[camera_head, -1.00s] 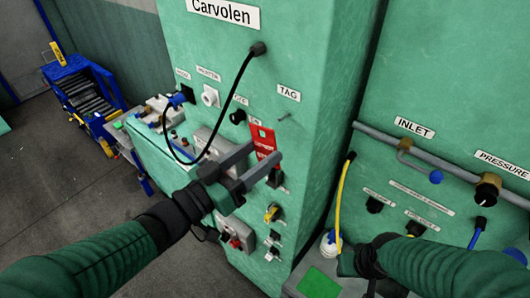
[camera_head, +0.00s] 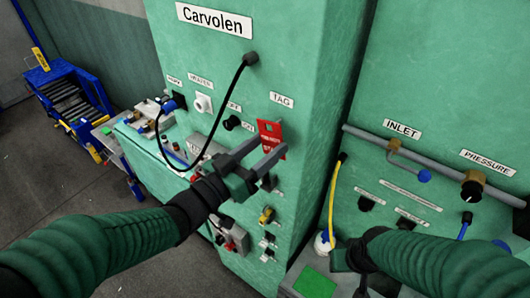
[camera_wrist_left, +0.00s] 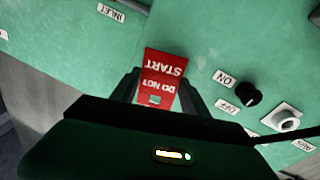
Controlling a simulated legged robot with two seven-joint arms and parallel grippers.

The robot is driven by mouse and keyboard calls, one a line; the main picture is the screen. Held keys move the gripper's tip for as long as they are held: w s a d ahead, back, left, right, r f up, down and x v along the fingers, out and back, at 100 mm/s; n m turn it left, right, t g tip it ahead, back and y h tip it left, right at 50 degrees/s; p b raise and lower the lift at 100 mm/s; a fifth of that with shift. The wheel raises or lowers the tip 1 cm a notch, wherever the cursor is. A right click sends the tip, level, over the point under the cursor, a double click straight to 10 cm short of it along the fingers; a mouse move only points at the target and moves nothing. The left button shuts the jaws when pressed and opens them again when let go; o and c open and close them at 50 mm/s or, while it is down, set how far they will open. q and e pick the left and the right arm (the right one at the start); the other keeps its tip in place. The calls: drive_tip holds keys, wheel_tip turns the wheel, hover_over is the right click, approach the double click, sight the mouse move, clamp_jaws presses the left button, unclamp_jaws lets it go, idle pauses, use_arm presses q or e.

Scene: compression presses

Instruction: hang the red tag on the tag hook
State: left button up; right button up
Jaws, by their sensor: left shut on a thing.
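The red tag (camera_head: 271,134) is held upright in front of the green press's face, just below the TAG label (camera_head: 281,99). My left gripper (camera_head: 269,150) is shut on its lower part. In the left wrist view the tag (camera_wrist_left: 162,73) shows upside down with "DO NOT START" between the two fingers (camera_wrist_left: 155,90). The tag hook is not visible; the tag covers the spot under the label where it sat. I cannot tell whether tag and hook touch. My right gripper (camera_head: 345,258) shows only in part at the lower right, and its jaws are unclear.
A black cable (camera_head: 228,100) loops down the press left of my left gripper. A black ON/OFF knob (camera_head: 231,123) and a yellow switch (camera_head: 266,215) are close by. A second press with an inlet pipe (camera_head: 400,153) stands at the right. A blue roller cart (camera_head: 67,100) stands far left.

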sight(271, 147)
use_arm(q)
drive_tip(key=shift+w+a+f, duration=0.1)
drive_tip(key=shift+w, duration=0.35)
drive_tip(key=shift+w+f+b, duration=0.1)
drive_tip(key=shift+w+b, duration=0.1)
drive_tip(key=shift+b, duration=0.1)
drive_tip(key=shift+w+d+f, duration=0.15)
drive_tip(key=shift+d+f, duration=0.05)
drive_tip(key=shift+d, duration=0.2)
drive_tip(key=shift+w+d+f+b, duration=0.1)
drive_tip(key=shift+w+d+b, duration=0.15)
drive_tip(key=shift+d, duration=0.2)
drive_tip(key=shift+w+d+f+b, duration=0.1)
drive_tip(key=shift+d+b, duration=0.1)
drive_tip(key=shift+d, duration=0.2)
drive_tip(key=shift+s, duration=0.1)
use_arm(e)
drive_tip(key=shift+s+f, duration=0.15)
drive_tip(key=shift+f, duration=0.55)
use_arm(q)
drive_tip(key=shift+w+a, duration=0.2)
drive_tip(key=shift+a, duration=0.2)
use_arm(e)
drive_tip(key=shift+w+a, duration=0.2)
drive_tip(key=shift+a, duration=0.1)
